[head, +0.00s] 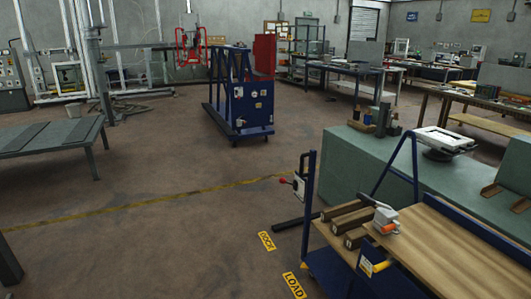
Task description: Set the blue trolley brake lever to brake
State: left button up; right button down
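A blue trolley (366,263) with a wooden top stands at the lower right, cut off by the bottom edge. Neither of my grippers is in view.
Brown blocks (350,222) lie on the trolley's left part. A green-topped bench (375,160) stands behind it. Yellow "LOAD" (294,285) and "DOCK" (266,241) floor signs lie left of it. A blue frame cart (240,105) stands farther back. The centre-left floor is open.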

aim_at(282, 180)
jog(key=i, duration=2.6)
jog(key=u, duration=0.55)
